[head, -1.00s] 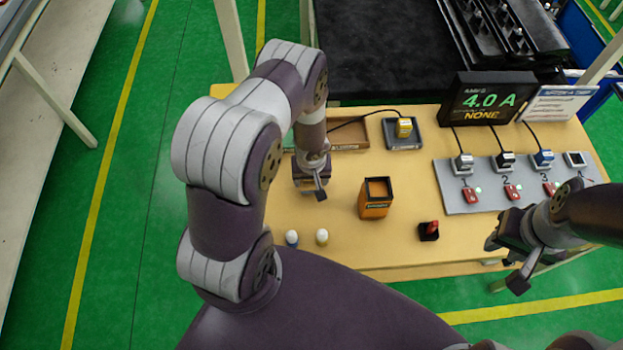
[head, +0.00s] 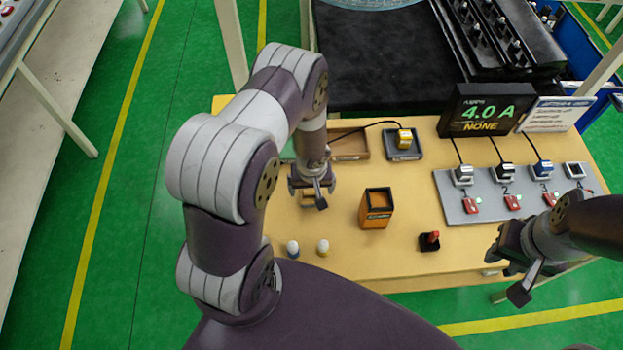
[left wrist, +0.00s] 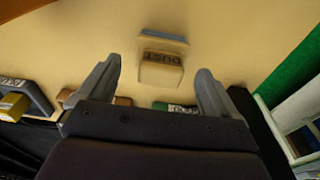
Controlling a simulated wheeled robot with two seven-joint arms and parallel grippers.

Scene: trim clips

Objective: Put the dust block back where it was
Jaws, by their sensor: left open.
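The dust block (left wrist: 161,70), a small beige block with dark DUST lettering and a grey-blue strip along one side, sits on the table in the left wrist view. It lies ahead of and between the two fingers of my left gripper (left wrist: 158,85), apart from both. The left gripper is open and empty. In the head view the left gripper (head: 308,198) is low over the table's left part and mostly hides the block. My right gripper (head: 512,272) hangs at the table's front right; its finger opening is unclear.
A brown tray (head: 362,151) and a dark tray (head: 416,156) with a cabled yellow block (head: 404,139) lie at the back. An orange bin (head: 376,210), a red-topped black holder (head: 429,242) and two white-topped pegs (head: 323,248) stand nearby. A grey panel (head: 456,208) carries several plugs.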

